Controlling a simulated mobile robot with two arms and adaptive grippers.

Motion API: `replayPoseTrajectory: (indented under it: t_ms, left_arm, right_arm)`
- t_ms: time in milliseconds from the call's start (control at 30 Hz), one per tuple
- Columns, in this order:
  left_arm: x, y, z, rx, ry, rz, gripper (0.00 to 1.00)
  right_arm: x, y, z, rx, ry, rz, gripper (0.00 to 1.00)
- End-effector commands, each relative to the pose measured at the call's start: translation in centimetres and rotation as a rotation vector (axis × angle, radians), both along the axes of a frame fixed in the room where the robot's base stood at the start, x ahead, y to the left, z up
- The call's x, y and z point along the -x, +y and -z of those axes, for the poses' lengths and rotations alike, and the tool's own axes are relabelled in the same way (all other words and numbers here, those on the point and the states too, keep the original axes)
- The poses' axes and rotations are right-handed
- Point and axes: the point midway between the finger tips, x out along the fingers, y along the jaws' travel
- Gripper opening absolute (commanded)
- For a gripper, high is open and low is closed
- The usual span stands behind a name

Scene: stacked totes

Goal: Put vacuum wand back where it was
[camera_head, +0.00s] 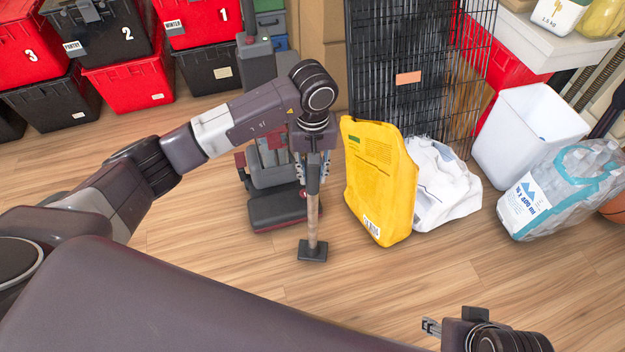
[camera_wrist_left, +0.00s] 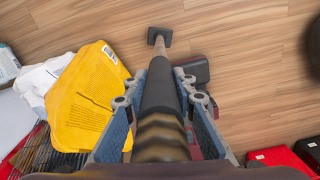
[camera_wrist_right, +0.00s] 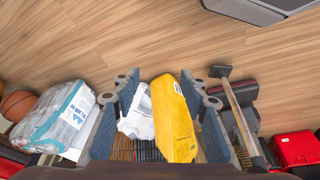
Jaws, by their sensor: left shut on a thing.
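The vacuum wand (camera_head: 313,215) is a long dark tube with a tan middle section and a flat black head at its lower end. It hangs nearly upright from my left gripper (camera_head: 312,165), which is shut on it. In the left wrist view, the wand (camera_wrist_left: 160,85) runs out between the fingers of my left gripper (camera_wrist_left: 160,100). The grey and red vacuum cleaner (camera_head: 285,210) stands on the floor just behind the wand. My right gripper (camera_wrist_right: 160,90) is open and empty; part of it (camera_head: 431,327) shows at the bottom right of the head view.
A yellow bag (camera_head: 380,185) and a white bag (camera_head: 445,185) stand right of the wand. Behind them is a black wire crate (camera_head: 410,60). A bottle pack (camera_head: 560,195) and white bin (camera_head: 525,130) are further right. Totes (camera_head: 130,80) stack at back left. The front floor is clear.

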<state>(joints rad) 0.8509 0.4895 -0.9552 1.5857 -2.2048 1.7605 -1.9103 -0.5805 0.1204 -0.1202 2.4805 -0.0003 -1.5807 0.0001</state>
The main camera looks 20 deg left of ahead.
Motion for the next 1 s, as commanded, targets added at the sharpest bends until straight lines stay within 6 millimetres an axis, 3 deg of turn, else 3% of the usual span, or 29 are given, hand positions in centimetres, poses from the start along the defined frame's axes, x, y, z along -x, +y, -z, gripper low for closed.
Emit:
replayPoseTrajectory:
  t_ms: [200, 967, 1000]
  left_arm:
    - [0.0, 0.0, 2.9, 0.002, 0.001, -0.001, 0.0]
    - [0.0, 0.0, 3.1, 0.001, 0.0, 0.0, 0.0]
    - [0.1, 0.0, 3.2, 0.0, 0.002, 0.0, 0.27]
  right_arm:
    - [-0.6, 0.1, 0.4, -0.005, -0.025, -0.002, 0.4]
    - [-2.2, 0.5, 0.0, -0.016, -0.083, -0.007, 0.4]
    - [-2.4, 0.6, 0.0, -0.017, -0.09, -0.007, 0.4]
